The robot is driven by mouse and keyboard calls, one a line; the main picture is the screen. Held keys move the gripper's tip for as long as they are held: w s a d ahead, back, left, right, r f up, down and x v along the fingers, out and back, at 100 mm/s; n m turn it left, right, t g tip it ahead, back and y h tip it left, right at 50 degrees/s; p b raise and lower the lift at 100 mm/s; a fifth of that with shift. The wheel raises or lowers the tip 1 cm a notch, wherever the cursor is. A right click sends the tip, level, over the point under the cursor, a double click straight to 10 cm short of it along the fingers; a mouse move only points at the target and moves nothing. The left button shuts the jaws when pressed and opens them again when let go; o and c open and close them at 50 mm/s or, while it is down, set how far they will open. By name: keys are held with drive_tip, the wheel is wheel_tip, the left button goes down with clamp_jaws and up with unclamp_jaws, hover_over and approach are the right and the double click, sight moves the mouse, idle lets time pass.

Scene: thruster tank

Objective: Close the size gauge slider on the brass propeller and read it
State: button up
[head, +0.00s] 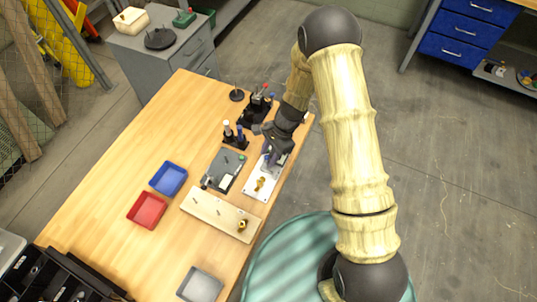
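A small brass piece (260,184), seemingly the propeller, lies on a pale plate (251,194) near the right edge of the wooden table. The plate appears to be the size gauge. My gripper (273,160) points down at the far end of this plate, just beyond the brass piece. A bluish-grey block shows at the fingertips and may be the slider. My arm and gripper hide part of the plate's far end. The view is too small to tell whether the fingers are open or shut, or to read any scale.
A grey device (232,165) stands left of the plate. A wooden board (205,207) with pegs and a brass part lies nearer. Bottles in a holder (235,140) and a black fixture (255,105) stand behind. Blue (168,165), red (134,210) and grey (201,287) trays lie left and front.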

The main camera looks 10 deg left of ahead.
drive_tip(key=shift+s+a+f, duration=0.15)
drive_tip(key=shift+f, duration=0.35)
drive_tip(key=shift+c, duration=0.5)
clamp_jaws()
drive_tip(key=shift+s+a, duration=0.15)
drive_tip(key=shift+s, duration=0.35)
drive_tip(key=shift+s+a, duration=0.15)
drive_tip(key=shift+s, duration=0.35)
drive_tip(key=shift+o, duration=0.5)
unclamp_jaws()
drive_tip(key=shift+w, duration=0.1)
